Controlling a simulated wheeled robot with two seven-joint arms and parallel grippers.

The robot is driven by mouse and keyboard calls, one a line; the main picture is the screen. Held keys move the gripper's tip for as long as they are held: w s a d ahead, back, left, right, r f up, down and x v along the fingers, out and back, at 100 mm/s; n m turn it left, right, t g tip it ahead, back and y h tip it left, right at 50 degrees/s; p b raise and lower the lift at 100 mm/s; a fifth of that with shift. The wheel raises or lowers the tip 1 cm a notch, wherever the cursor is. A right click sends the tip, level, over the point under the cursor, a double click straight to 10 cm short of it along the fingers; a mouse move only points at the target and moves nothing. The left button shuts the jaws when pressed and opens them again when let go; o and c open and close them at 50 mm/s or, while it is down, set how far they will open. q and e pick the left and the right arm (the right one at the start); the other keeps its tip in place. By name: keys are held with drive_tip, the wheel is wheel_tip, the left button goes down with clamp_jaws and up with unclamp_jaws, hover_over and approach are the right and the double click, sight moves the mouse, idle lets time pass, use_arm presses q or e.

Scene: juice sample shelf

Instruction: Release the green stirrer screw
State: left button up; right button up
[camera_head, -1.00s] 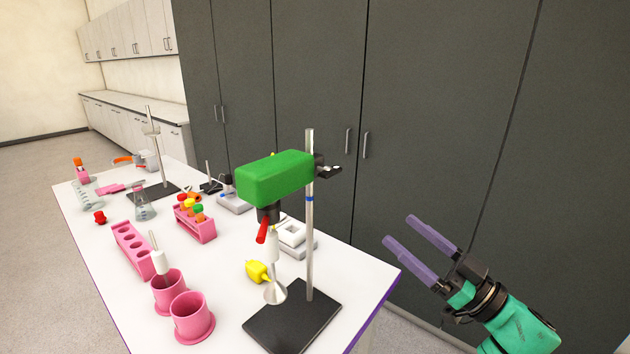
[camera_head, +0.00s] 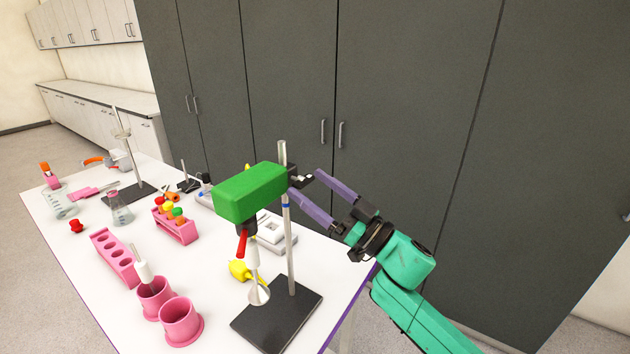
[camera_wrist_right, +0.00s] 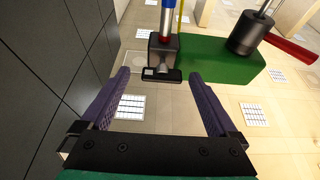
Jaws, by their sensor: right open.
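In the right wrist view the screw (camera_wrist_right: 162,74) lies between and just ahead of the open fingers (camera_wrist_right: 163,92), and the green body (camera_wrist_right: 215,66) is beyond the right finger. Contact with the screw cannot be seen. My left gripper is out of view.
The white table (camera_head: 215,290) holds pink cups (camera_head: 180,322), pink racks (camera_head: 115,258), a yellow item (camera_head: 241,270) and a white scale (camera_head: 270,232). The black stand base (camera_head: 277,322) is near the table's right edge. Dark cabinets (camera_head: 410,130) rise behind.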

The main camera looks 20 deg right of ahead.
drive_tip(key=shift+s+a, duration=0.1)
drive_tip(key=c, duration=1.4)
drive_tip(key=shift+n+g+y+b, duration=0.3)
drive_tip(key=shift+n, duration=0.3)
drive_tip(key=n+g+y+b, duration=0.1)
drive_tip(key=n, duration=0.3)
drive_tip(key=shift+f, duration=0.1)
drive_tip(key=n+g, duration=0.1)
drive_tip(key=n, duration=0.1)
drive_tip(key=n+g+y+b, duration=0.1)
drive_tip(key=n, duration=0.1)
drive_tip(key=n+g, duration=0.1)
drive_tip(key=n, duration=0.1)
drive_tip(key=shift+w+d+r+n+y, duration=0.2)
drive_tip(key=shift+d+n+y, duration=0.05)
drive_tip(key=shift+n+y, duration=0.05)
drive_tip(key=n+g, duration=0.1)
drive_tip(key=n, duration=0.2)
drive_tip(key=n+g, duration=0.1)
drive_tip(key=n, duration=0.1)
drive_tip(key=shift+w+d+r+g, duration=0.1)
drive_tip(key=shift+r+g, duration=0.15)
drive_tip(key=shift+g, duration=0.05)
drive_tip(key=n, duration=0.1)
drive_tip(key=n+g+h, duration=0.1)
drive_tip(key=n, duration=0.3)
drive_tip(key=shift+r+h, duration=0.25)
drive_tip(key=shift+h, duration=0.05)
drive_tip(key=shift+n+g, duration=0.3)
drive_tip(key=shift+n, duration=0.1)
